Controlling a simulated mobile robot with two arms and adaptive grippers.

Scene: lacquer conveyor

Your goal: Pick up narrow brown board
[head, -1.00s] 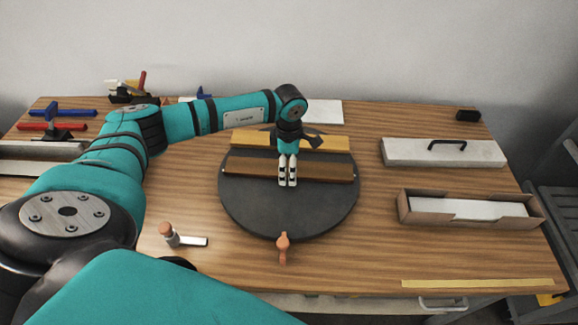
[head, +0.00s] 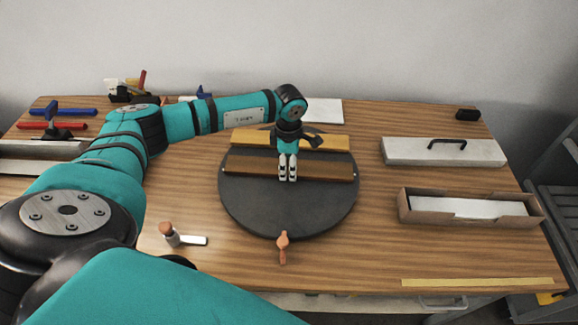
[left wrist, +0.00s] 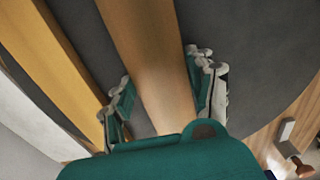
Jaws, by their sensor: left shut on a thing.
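The narrow brown board (head: 325,169) lies across the round dark turntable (head: 290,215), in front of a yellow-orange board (head: 255,138). My left gripper (head: 288,179) reaches down over the brown board near its middle and is shut on it. In the left wrist view the brown board (left wrist: 150,60) runs between the two fingers, with one finger at each long side. The yellow-orange board (left wrist: 62,65) lies beside it to the left. I cannot tell clearly how far the brown board is off the turntable. My right gripper is not in view.
An orange-handled lever (head: 283,245) sticks out at the turntable's front. A small wooden-handled tool (head: 180,238) lies at front left. An open box (head: 405,207) and a white lidded case (head: 400,154) stand to the right. Table space between them and the turntable is clear.

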